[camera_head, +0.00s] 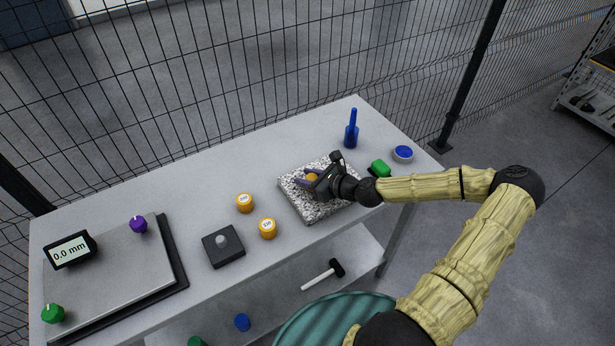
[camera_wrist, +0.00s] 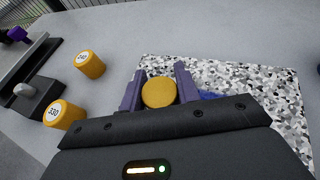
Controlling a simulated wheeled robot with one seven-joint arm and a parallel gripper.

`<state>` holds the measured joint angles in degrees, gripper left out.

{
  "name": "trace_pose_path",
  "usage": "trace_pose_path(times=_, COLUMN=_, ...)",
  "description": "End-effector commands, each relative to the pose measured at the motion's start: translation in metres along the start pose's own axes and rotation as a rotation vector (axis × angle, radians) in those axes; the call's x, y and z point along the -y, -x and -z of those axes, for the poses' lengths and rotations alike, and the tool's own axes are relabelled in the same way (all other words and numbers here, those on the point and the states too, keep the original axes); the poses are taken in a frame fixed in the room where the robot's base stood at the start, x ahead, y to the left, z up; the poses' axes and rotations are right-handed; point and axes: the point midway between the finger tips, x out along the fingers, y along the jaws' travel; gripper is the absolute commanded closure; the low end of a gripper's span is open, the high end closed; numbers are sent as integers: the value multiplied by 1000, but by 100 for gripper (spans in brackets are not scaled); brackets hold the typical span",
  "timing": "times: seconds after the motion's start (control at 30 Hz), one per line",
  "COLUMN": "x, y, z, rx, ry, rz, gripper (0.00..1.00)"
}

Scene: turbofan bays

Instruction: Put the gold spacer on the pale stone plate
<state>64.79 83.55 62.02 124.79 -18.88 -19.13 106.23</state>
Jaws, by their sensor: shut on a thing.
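The pale stone plate (camera_head: 337,208) is a black-and-white speckled slab on the table; it also shows in the wrist view (camera_wrist: 240,82). My gripper (camera_head: 311,178) is over the plate's upper-left part. In the wrist view, its purple fingers (camera_wrist: 158,88) are shut on a gold spacer (camera_wrist: 160,94), one on each side. The spacer's round plain end faces the camera, and it also shows in the head view (camera_head: 312,177). I cannot tell whether it touches the plate. A small blue patch (camera_wrist: 208,95) shows behind my gripper on the plate, mostly hidden.
Two labelled gold spacers (camera_head: 245,203) (camera_head: 268,228) stand left of the plate, near a dark block (camera_head: 223,247). A blue bottle-like thing (camera_head: 351,133), a green block (camera_head: 380,168) and a blue-filled bowl (camera_head: 403,153) lie beyond. A grey surface plate (camera_head: 110,275) is at left.

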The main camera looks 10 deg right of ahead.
Motion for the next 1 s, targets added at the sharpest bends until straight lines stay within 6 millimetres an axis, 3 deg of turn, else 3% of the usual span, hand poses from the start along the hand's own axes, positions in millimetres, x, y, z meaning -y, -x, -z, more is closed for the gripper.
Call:
trace_pose_path(times=0.13, x=0, y=-1, z=3, rx=1, ry=1, rz=0, gripper=96)
trace_pose_path(times=0.17, x=0, y=-1, z=2, rx=0, ry=1, rz=0, gripper=62)
trace_pose_path(times=0.23, x=0, y=-1, z=2, rx=0, ry=1, rz=0, gripper=48)
trace_pose_path(times=0.27, x=0, y=-1, z=2, rx=0, ry=1, rz=0, gripper=46)
trace_pose_path(times=0.67, x=0, y=4, z=0, rx=0, ry=0, rz=1, gripper=46)
trace_pose_path(times=1.0, x=0, y=52, z=2, rx=0, ry=0, rz=1, gripper=46)
